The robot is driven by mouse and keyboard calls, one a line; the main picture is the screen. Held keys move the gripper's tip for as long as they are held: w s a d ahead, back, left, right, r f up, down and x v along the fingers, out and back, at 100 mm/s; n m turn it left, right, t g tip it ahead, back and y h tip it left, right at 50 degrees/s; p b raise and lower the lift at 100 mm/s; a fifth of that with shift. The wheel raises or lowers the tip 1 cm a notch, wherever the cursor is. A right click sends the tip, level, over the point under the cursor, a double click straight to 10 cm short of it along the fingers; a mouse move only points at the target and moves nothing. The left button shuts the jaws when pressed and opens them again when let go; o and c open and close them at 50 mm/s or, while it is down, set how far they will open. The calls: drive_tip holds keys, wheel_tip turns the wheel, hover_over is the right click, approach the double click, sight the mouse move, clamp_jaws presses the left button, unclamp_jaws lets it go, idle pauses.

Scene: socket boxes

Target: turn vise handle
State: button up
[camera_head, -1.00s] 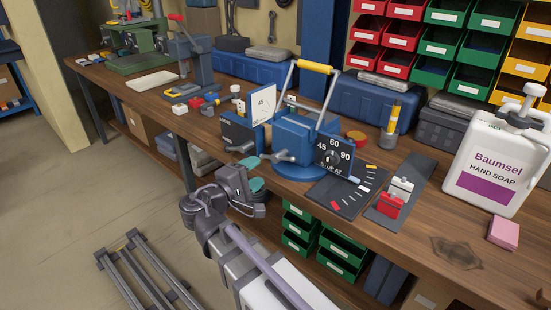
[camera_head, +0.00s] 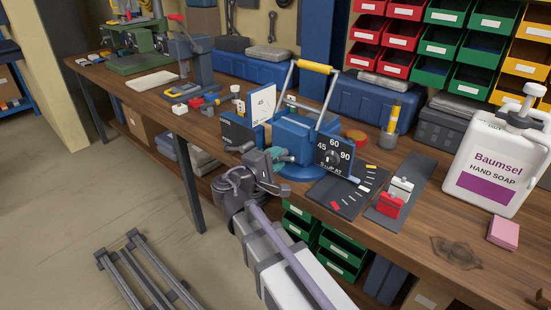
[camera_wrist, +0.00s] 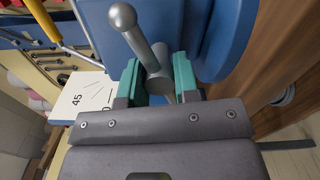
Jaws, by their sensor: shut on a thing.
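The blue vise (camera_head: 292,126) stands on the workbench, with a 45-60-90 dial plate on its right side and a white scale plate to its left. Its grey metal handle (camera_wrist: 140,38) shows in the wrist view as a bar with a ball end, leaning up and left from a round hub. My gripper (camera_head: 271,155) is at the front of the vise. In the wrist view, the teal fingers of my gripper (camera_wrist: 160,76) are shut on the handle, one on each side of its hub. In the head view the gripper partly hides the handle.
A dark marked mat (camera_head: 347,193) and a strip with small red and white blocks (camera_head: 389,207) lie right of the vise. A soap bottle (camera_head: 494,158) stands farther right. A blue toolbox (camera_head: 372,108) stands behind. Green bins (camera_head: 343,249) sit below the bench.

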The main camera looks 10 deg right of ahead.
drive_tip(key=c, duration=0.3)
drive_tip(key=m, duration=0.3)
drive_tip(key=shift+c, duration=0.2)
drive_tip(key=o, duration=0.9)
drive_tip(key=v, duration=1)
drive_tip(key=shift+s+a, duration=0.25)
drive_tip(key=shift+a, duration=0.1)
